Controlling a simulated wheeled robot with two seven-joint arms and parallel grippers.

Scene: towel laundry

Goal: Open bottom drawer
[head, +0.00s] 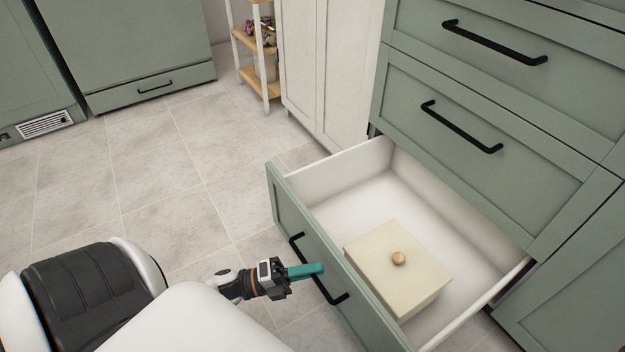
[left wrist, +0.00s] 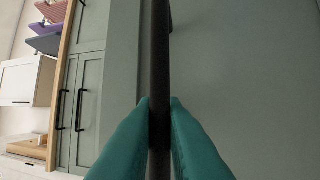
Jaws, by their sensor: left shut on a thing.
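The bottom drawer (head: 340,290) is green-fronted with a white inside, and it stands pulled well out of the cabinet in the head view. Its black bar handle (head: 311,262) is on the front panel; it also shows running upright through the left wrist view (left wrist: 160,60). My left gripper (head: 318,269) has teal fingers at the handle. In the left wrist view its fingers (left wrist: 159,115) are closed on both sides of the bar. My right gripper is not in view.
A cream box (head: 385,265) with a round gold knob lies in the drawer. Two shut drawers with black handles (head: 461,127) are above it. A white cabinet (head: 325,65) and a wooden shelf rack (head: 258,50) stand behind. The tiled floor (head: 150,190) to the left is clear.

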